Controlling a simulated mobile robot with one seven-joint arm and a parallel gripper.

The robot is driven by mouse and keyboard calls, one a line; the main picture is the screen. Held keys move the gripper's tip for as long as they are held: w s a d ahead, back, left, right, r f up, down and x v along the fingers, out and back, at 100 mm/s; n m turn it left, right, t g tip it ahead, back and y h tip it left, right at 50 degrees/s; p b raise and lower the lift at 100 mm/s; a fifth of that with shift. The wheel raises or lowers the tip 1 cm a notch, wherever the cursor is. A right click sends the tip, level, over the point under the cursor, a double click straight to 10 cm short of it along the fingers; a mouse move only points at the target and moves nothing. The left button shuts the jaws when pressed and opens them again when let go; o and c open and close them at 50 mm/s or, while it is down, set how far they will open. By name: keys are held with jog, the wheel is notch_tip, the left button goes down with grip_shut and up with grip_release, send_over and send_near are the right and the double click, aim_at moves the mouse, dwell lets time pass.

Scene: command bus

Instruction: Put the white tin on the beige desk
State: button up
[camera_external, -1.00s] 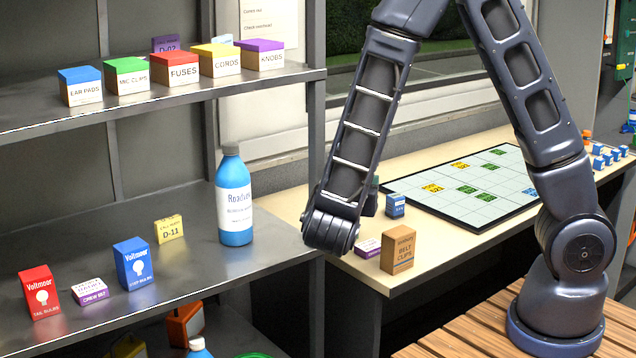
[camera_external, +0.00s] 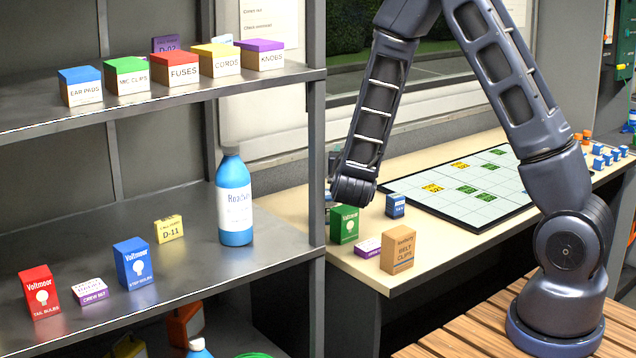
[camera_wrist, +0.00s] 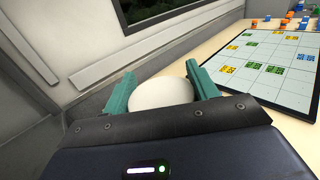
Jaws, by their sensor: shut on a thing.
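The white tin (camera_wrist: 160,94) shows in the wrist view as a pale rounded shape between my two teal fingers. My gripper (camera_wrist: 160,74) is shut on it. In the external view, my wrist hangs over the left end of the beige desk (camera_external: 435,246), beside the shelf post. My fingers and the tin are hidden there, so the gap between tin and desk cannot be told. The desk also shows in the wrist view (camera_wrist: 226,32).
A green box (camera_external: 344,224), a purple box (camera_external: 368,247), a brown belt clips box (camera_external: 398,250) and a small blue box (camera_external: 395,205) stand on the desk. A gridded board (camera_external: 480,195) covers its middle. The shelf post (camera_external: 316,170) is close to my wrist.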

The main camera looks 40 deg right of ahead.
jog(key=w+d+f+n+t+y, duration=0.1)
jog(key=w+d, duration=0.1)
jog(key=w, duration=0.5)
jog(key=w+d+f+n+t+y, duration=0.1)
jog(key=w+d+y, duration=0.15)
jog(key=w, duration=0.45)
jog(key=w+d+r+m+g+h, duration=0.1)
jog(key=d+m+g+h, duration=0.3)
jog(key=d+m+g, duration=0.3)
jog(key=w+d+r+m+g+h, duration=0.2)
jog(key=d+m+g+h, duration=0.2)
jog(key=g, duration=1.1)
jog(key=shift+w+d+m, duration=0.15)
jog(key=shift+d+m, duration=1.55)
jog(key=shift+m, duration=0.8)
notch_tip(320, 180, down, 20)
jog(key=shift+r, duration=0.15)
jog(key=o, duration=1)
jog(key=shift+o, duration=0.2)
